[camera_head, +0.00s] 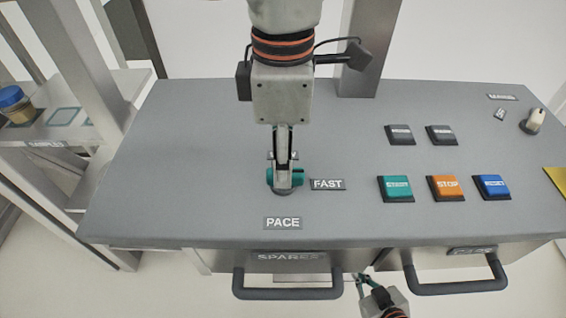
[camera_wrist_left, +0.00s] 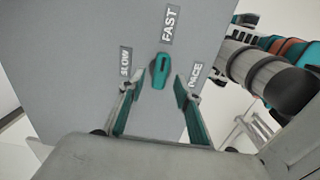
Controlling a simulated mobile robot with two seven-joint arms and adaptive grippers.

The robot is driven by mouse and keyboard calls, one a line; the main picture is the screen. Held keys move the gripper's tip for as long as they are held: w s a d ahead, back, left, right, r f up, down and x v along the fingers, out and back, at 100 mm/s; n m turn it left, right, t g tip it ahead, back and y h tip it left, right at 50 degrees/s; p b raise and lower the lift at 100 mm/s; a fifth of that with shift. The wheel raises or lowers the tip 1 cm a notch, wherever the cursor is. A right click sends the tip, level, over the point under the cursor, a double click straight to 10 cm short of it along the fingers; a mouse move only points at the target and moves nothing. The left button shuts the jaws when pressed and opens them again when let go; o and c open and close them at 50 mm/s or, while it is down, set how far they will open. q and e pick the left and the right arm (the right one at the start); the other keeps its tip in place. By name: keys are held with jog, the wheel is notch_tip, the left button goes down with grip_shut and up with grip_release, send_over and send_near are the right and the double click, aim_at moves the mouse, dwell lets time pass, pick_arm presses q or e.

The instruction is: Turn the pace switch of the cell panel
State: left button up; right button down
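The pace switch (camera_head: 298,178) is a teal knob on the grey panel (camera_head: 200,150), its long axis in line with the FAST label (camera_head: 328,184). The left wrist view shows the knob (camera_wrist_left: 159,70) with a dark mark toward FAST (camera_wrist_left: 170,25), SLOW (camera_wrist_left: 125,62) to its left and PACE (camera_wrist_left: 194,74) to its right. My left gripper (camera_head: 283,172) points down over the switch, hiding part of it. Its fingers (camera_wrist_left: 158,88) are open and apart from the knob, whose outline lies between and just beyond their tips. My right gripper (camera_head: 362,279) is open and empty at the panel's front edge.
Teal, orange and blue buttons (camera_head: 445,188) and two grey ones (camera_head: 423,135) sit right of the switch. Drawer handles (camera_head: 288,293) stick out in front. A side shelf (camera_head: 60,125) with a blue-lidded jar (camera_head: 16,103) stands left.

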pick_arm(q)
notch_tip(320, 180, up, 10)
dwell(0.3)
jog(key=shift+f, duration=0.15)
